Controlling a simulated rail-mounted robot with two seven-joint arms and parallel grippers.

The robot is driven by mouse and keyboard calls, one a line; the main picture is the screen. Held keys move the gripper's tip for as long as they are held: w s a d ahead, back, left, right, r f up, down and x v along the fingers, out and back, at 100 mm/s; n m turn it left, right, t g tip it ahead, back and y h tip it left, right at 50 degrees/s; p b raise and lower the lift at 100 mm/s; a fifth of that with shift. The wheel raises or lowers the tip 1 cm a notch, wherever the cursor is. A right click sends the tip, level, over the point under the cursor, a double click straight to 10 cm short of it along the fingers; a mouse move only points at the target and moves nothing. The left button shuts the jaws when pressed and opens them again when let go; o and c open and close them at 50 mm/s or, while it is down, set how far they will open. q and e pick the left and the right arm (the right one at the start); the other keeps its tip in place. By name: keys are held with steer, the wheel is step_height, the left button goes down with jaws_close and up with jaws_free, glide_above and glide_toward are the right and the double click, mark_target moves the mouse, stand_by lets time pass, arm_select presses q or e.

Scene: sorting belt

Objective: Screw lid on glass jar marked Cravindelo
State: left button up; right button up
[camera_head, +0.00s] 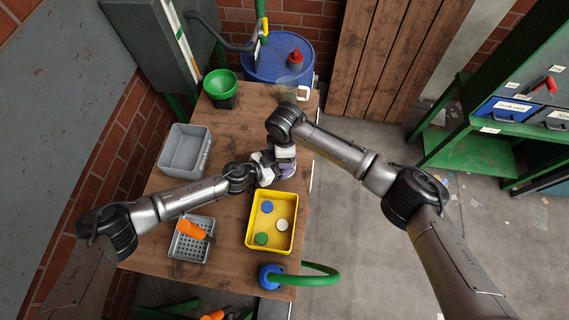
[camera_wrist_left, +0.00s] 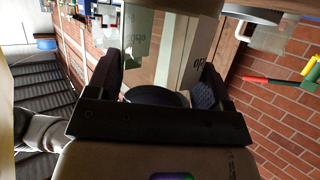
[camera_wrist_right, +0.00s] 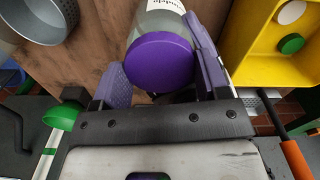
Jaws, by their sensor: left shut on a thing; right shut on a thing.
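In the right wrist view a purple lid (camera_wrist_right: 160,60) sits between the fingers of my right gripper (camera_wrist_right: 155,75), at the near end of a clear glass jar (camera_wrist_right: 160,18) with a white label, partly cut off. Whether the lid is threaded on cannot be told.
A yellow bin (camera_head: 249,222) with blue, white and green lids stands just in front of the grippers. A grey bin (camera_head: 165,152), a grey basket (camera_head: 176,252) with an orange-handled tool and a green funnel (camera_head: 220,84) are to the left. The table's right edge is close.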

steer(key=o, duration=1)
steer(key=shift+a, duration=0.1)
step_height(320, 180, up, 3)
steer(key=shift+r, duration=0.8)
steer(key=shift+o, duration=0.2)
